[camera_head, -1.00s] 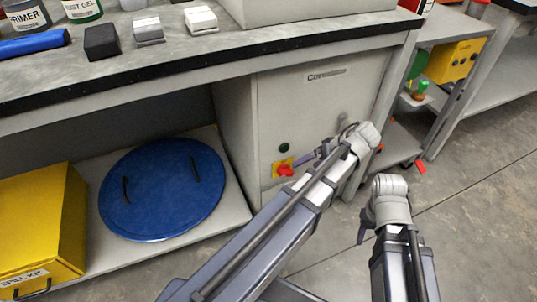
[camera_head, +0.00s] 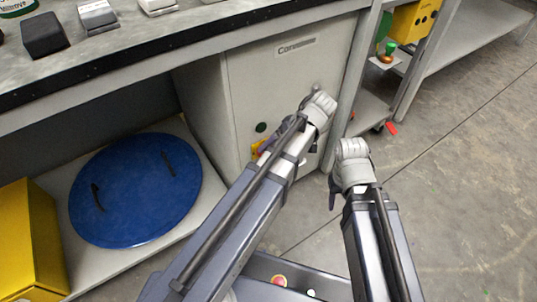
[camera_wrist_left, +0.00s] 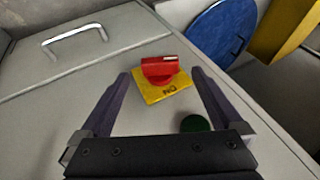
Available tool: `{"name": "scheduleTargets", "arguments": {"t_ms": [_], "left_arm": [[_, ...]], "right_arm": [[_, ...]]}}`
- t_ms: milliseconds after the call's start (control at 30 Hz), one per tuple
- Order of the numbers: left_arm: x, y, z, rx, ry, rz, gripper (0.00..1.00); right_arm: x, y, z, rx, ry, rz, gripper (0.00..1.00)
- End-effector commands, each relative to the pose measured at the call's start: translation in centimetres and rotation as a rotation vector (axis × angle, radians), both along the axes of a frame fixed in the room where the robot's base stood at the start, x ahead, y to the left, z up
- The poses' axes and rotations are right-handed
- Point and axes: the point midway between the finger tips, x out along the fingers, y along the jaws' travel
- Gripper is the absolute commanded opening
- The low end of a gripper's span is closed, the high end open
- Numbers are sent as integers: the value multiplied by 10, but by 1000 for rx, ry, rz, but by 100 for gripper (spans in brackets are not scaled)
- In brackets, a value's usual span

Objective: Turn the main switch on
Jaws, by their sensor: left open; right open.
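The main switch, a red knob (camera_wrist_left: 160,68) on a yellow plate (camera_wrist_left: 152,92) marked ON, is on the grey cabinet front. In the left wrist view its grip lies roughly crosswise, with a pale mark at its upper right. In the head view my left arm hides the knob, and only part of the yellow plate (camera_head: 256,146) shows. My left gripper (camera_wrist_left: 161,74) is open, its fingers on either side of the knob with gaps; contact cannot be seen. My right gripper (camera_head: 333,190) is open, empty and low, right of the cabinet, its fingers mostly hidden.
A green button (camera_wrist_left: 195,123) sits near the switch and also shows in the head view (camera_head: 261,127). A cabinet handle (camera_wrist_left: 75,38) lies farther off. A blue round lid (camera_head: 136,190) and yellow box (camera_head: 30,240) are under the bench.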

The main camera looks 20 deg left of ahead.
Motion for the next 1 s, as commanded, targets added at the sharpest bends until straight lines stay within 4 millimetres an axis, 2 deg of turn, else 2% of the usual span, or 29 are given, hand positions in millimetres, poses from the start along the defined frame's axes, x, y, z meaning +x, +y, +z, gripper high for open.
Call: {"name": "scheduleTargets", "arguments": {"t_ms": [33, 200, 567, 1000], "left_arm": [[-1, 5, -13, 0, -1, 2, 100], [-2, 16, -30, 0, -1, 1, 100], [-3, 21, -33, 0, 0, 0, 100], [-2, 21, -33, 1, -1, 0, 53]], "right_arm": [[0, 0, -13, 0, 0, -1, 50], [0, 0, -30, 0, -1, -2, 50], [0, 0, -33, 1, -2, -2, 50], [0, 0, -33, 1, -2, -2, 50]]}}
